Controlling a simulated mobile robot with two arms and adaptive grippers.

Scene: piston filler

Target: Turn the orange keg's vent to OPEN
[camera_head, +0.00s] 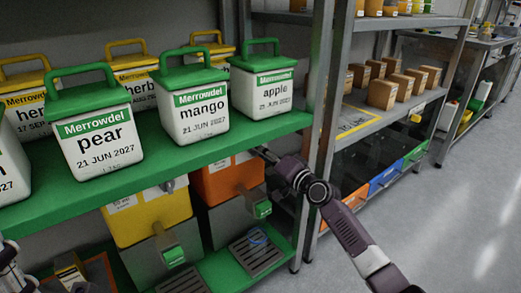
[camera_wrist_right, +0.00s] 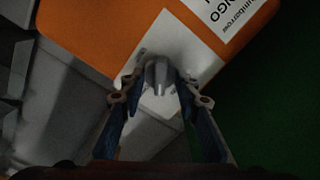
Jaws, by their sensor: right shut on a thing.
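The orange keg (camera_head: 222,184) stands on the lower green shelf, under the upper shelf's front edge. It fills the top of the right wrist view (camera_wrist_right: 85,28), with white labels on its face. A grey vent knob (camera_wrist_right: 158,74) sits on a pale plate on the keg. My right gripper (camera_wrist_right: 159,92) is shut on this knob, one finger on each side. In the head view the right gripper (camera_head: 264,155) reaches in at the keg's upper right. I cannot read the vent's OPEN mark. A part of my left arm shows at the lower left edge; its jaws are unclear.
A yellow keg (camera_head: 150,214) stands left of the orange one. White tubs with green lids, such as the mango tub (camera_head: 200,112), stand on the green upper shelf (camera_head: 235,140) above. A metal shelf post (camera_head: 318,110) rises close beside my right arm. The floor at right is clear.

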